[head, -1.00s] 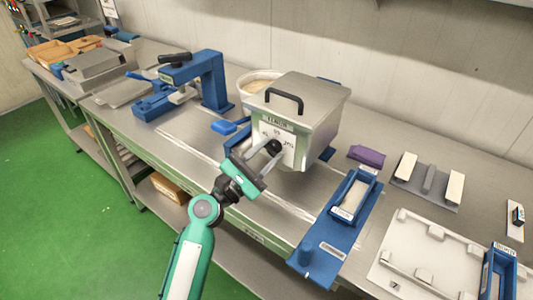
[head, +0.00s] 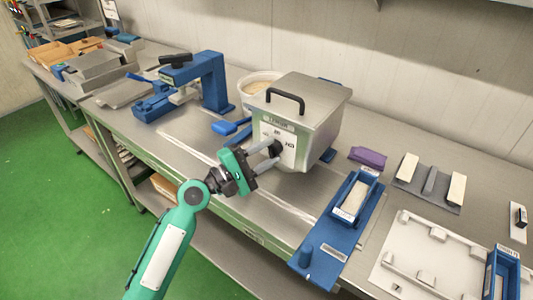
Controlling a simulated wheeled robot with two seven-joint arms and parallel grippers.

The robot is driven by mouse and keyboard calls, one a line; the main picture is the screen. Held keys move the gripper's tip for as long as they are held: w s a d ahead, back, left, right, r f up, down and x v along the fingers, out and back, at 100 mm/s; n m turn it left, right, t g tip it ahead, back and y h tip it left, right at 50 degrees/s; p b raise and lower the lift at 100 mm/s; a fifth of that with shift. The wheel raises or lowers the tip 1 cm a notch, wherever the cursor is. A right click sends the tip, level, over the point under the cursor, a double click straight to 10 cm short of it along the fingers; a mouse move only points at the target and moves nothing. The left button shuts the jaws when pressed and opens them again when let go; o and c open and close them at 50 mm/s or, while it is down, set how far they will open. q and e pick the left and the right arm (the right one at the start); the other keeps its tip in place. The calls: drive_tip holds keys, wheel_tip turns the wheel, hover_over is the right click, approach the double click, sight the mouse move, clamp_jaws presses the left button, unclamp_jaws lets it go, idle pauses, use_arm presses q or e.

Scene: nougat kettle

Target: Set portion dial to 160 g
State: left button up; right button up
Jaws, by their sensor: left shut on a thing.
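The metal kettle box (head: 318,112) with a black lid handle stands on the bench in the middle of the head view. Its front carries a white dial plate (head: 287,155) with dark markings too small to read surely. The black portion dial (head: 274,149) sits on this plate and is partly hidden by my fingers. My left gripper (head: 267,153) is shut on the dial, its fingers reaching in from the left front. The dial's pointer setting cannot be made out. My right gripper is not in view.
A blue press (head: 212,80) stands left of the kettle box, with a white tub (head: 258,80) behind. A blue fixture (head: 340,225), a purple block (head: 368,157) and a white tray (head: 425,255) lie to the right. The bench's front strip is mostly clear.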

use_arm(q)
drive_tip(key=m, duration=0.2)
drive_tip(key=m+g+y+p, duration=0.1)
drive_tip(key=shift+r+m, duration=0.2)
drive_tip(key=shift+m, duration=0.2)
drive_tip(key=shift+m+g+y+p, duration=0.3)
drive_tip(key=shift+m+g+p, duration=0.1)
drive_tip(key=shift+m+p, duration=0.45)
drive_tip(key=shift+r+m+y+p, duration=0.15)
drive_tip(key=shift+m+y+p, duration=0.35)
drive_tip(key=shift+m+p, duration=0.65)
drive_tip(key=m+y+p, duration=0.2)
drive_tip(key=m+p, duration=0.2)
drive_tip(key=p, duration=0.1)
drive_tip(key=shift+s+r, duration=0.1)
drive_tip(key=shift+d+m+y+p, duration=0.15)
drive_tip(key=shift+m+y+p, duration=0.45)
drive_tip(key=shift+m+p, duration=0.5)
drive_tip(key=shift+f+p, duration=0.25)
drive_tip(key=shift+p, duration=0.2)
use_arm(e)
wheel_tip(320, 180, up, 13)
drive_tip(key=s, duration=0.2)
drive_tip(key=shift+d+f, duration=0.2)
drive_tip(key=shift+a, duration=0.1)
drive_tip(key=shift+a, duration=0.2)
